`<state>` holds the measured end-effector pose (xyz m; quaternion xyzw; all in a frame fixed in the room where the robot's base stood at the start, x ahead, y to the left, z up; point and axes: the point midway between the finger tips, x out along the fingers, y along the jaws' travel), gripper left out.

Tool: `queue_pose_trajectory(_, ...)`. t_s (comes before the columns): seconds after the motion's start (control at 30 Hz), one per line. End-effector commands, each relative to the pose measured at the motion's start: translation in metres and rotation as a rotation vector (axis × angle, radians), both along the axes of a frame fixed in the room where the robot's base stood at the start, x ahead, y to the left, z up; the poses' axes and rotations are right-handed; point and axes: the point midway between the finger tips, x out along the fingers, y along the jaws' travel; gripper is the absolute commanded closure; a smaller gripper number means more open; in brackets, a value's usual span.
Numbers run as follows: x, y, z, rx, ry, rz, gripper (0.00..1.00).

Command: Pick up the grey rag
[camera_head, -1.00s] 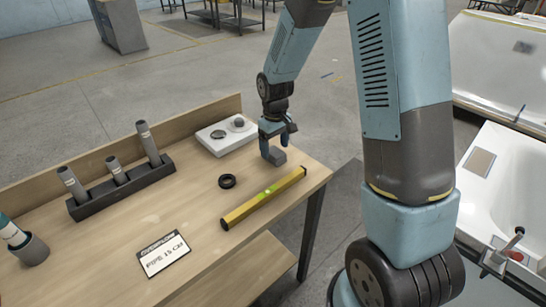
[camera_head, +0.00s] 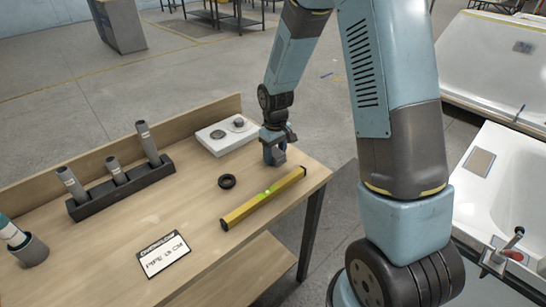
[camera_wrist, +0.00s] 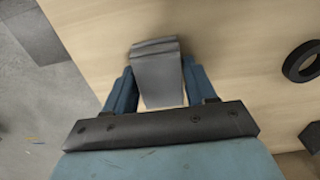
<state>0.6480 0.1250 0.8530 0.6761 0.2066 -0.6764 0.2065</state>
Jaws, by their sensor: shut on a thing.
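The grey rag (camera_wrist: 157,82) shows in the wrist view as a folded grey strip over the wooden table (camera_wrist: 235,60). My gripper (camera_wrist: 158,70) has its two blue fingers on either side of the rag and is shut on it. In the head view my gripper (camera_head: 274,158) points down at the table's far right edge, low over the top. There the fingers hide most of the rag. I cannot tell whether the rag still touches the table.
A yellow spirit level (camera_head: 263,199) and a black ring (camera_head: 227,181) lie close in front. A white tray (camera_head: 226,137) stands just behind left. A dark rack (camera_head: 122,188) with grey tubes and a sign (camera_head: 163,254) are farther left. Bathtub shells (camera_head: 515,175) are at right.

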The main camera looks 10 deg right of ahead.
Motion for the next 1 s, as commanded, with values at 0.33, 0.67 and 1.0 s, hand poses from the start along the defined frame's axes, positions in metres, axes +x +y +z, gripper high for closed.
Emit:
queue_pose_trajectory(0.33, 0.000, 0.000, 0.000, 0.000, 0.000, 0.000, 0.75)
queue_pose_trajectory(0.67, 0.001, 0.000, 0.033, 0.001, -0.004, 0.000, 0.75)
queue_pose_trajectory(1.0, -0.041, -0.019, 0.086, 0.001, -0.003, -0.001, 0.75)
